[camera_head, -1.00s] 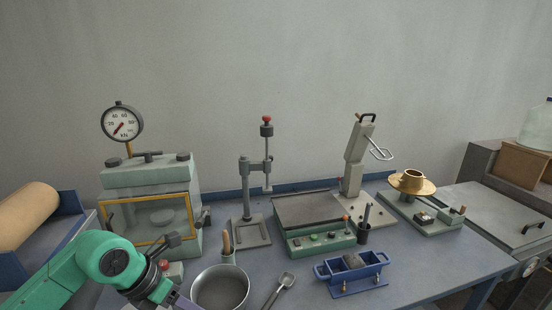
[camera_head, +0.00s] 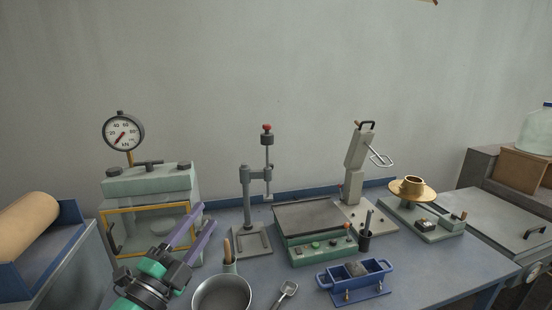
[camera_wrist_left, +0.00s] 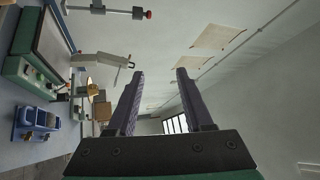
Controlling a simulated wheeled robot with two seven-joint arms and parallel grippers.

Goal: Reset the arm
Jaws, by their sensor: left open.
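My left gripper (camera_head: 198,230) comes in at the lower left in the head view. Its two purple fingers are apart and point up and to the right, with nothing between them. They are in front of the press with the yellow-framed window (camera_head: 152,232), beside its right part; whether they touch it I cannot tell. In the left wrist view the fingers (camera_wrist_left: 156,88) are spread, with only wall and room behind them. My right gripper is not in view.
A metal bowl (camera_head: 222,293), a scoop (camera_head: 287,291) and a blue mould (camera_head: 353,280) stand at the bench front. A stand with a red knob (camera_head: 267,128), a green control box (camera_head: 318,246) and a brass flow table (camera_head: 412,188) stand behind. The bench (camera_head: 262,273) has little free room.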

